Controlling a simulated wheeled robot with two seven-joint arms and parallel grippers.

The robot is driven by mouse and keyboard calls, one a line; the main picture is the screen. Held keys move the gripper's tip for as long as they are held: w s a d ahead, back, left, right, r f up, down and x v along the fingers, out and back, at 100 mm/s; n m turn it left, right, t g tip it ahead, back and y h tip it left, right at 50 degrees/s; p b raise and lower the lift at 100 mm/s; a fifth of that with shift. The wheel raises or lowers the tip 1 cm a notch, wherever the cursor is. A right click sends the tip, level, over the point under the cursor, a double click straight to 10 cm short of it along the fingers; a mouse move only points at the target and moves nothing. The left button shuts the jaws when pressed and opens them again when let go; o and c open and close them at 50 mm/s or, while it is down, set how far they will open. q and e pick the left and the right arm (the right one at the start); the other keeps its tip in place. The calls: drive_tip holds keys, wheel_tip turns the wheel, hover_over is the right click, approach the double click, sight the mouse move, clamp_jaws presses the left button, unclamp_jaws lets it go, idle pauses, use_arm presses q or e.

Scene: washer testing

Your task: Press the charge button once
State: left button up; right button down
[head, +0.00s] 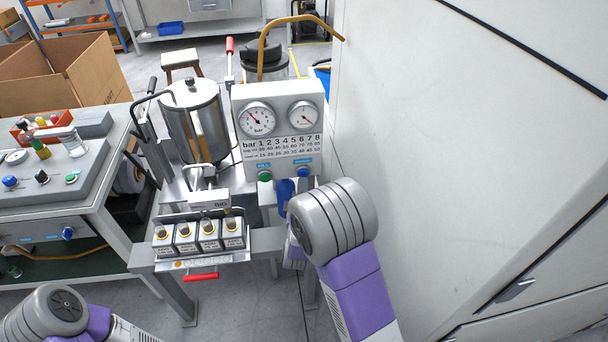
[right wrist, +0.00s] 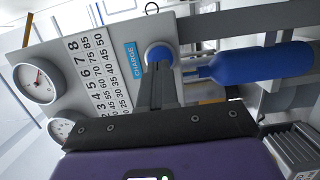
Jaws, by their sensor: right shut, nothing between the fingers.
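The charge button (head: 303,172) is the blue one at the lower right of the grey gauge panel (head: 240,150). In the right wrist view, the blue button (right wrist: 159,54) sits beside the blue CHARGE label (right wrist: 133,60). My right gripper (right wrist: 157,68) is shut and empty, with its fingertips at the button's face, covering its lower part. They look touching or nearly so; I cannot tell if the button is pushed in. In the head view my right arm partly hides the gripper. My left arm shows at the bottom left, its gripper out of view.
A green button (head: 265,176) is left of the charge button. A blue cylindrical handle (right wrist: 250,72) lies close beside the fingers. A metal tank (head: 195,120) stands left of the panel, several small labelled blocks (head: 208,235) below. A white cabinet wall (head: 450,120) bounds the right.

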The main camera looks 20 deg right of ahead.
drive_tip(key=shift+x, duration=0.9)
drive_tip(key=shift+s, duration=0.1)
drive_tip(key=v, duration=0.7)
drive_tip(key=shift+p, duration=0.45)
